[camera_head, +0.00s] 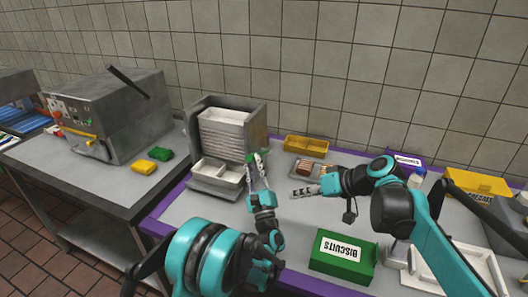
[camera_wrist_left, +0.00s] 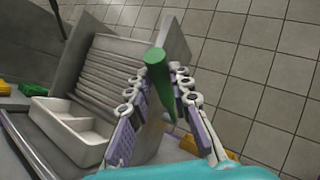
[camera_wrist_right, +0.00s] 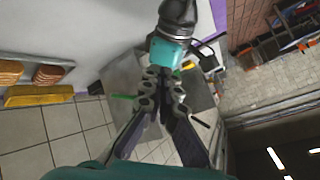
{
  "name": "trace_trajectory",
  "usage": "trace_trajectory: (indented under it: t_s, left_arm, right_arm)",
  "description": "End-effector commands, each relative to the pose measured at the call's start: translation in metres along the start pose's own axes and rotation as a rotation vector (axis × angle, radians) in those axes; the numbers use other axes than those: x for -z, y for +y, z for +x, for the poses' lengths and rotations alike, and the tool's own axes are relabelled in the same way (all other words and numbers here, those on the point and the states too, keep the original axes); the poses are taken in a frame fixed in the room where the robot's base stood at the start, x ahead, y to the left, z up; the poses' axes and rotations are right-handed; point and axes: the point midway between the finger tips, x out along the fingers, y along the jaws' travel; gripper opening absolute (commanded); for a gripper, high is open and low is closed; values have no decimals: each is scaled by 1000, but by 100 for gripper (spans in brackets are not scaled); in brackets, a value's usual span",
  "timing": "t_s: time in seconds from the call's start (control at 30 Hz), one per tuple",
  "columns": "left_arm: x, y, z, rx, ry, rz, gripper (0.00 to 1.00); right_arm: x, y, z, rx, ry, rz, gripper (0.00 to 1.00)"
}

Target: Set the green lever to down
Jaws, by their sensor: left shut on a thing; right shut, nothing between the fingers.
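The green lever (camera_wrist_left: 160,78) is a round green rod between the fingers of my left gripper (camera_wrist_left: 160,82), which is shut on it. In the head view the lever (camera_head: 251,157) shows as a small green piece at the right side of the grey machine (camera_head: 258,130), at the tips of my left gripper (camera_head: 257,168). The fingers partly hide it, and its exact angle is hard to tell. My right gripper (camera_head: 305,192) is shut and empty, to the right of the left one above the table. In the right wrist view its fingers (camera_wrist_right: 163,82) are together.
The machine holds a stack of pale trays (camera_head: 221,132) and a white divided tray (camera_head: 217,172). A yellow tray (camera_head: 306,147) and biscuits (camera_head: 309,168) lie behind my right gripper. A green biscuits box (camera_head: 342,258) stands near the front edge. Another machine (camera_head: 110,112) stands left.

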Motion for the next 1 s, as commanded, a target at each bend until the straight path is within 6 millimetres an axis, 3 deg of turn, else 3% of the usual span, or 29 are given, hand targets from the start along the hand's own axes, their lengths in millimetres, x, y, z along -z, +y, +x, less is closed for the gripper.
trace_trajectory:
  t_s: [0.03, 0.2, 0.4, 0.53, 0.73, 1.0]
  left_arm:
    - [0, 0, 0, 0, -1, 0, 0]
    - [0, 0, 0, 0, -1, 0, 0]
    - [0, 0, 0, 0, 0, 0, 0]
    - [0, 0, 0, 0, 0, 0, 0]
    - [0, 0, 0, 0, 1, 0, 0]
    - [0, 0, 0, 0, 1, 0, 0]
  right_arm:
    - [20, 4, 6, 50, 22, -17, 0]
    - [79, 15, 21, 230, 124, -102, 0]
    - [131, 35, 28, 404, 271, -208, 0]
    - [149, 46, 29, 474, 348, -259, 0]
    - [161, 53, 30, 520, 407, -297, 0]
    - [172, 33, 59, 525, 410, -300, 0]
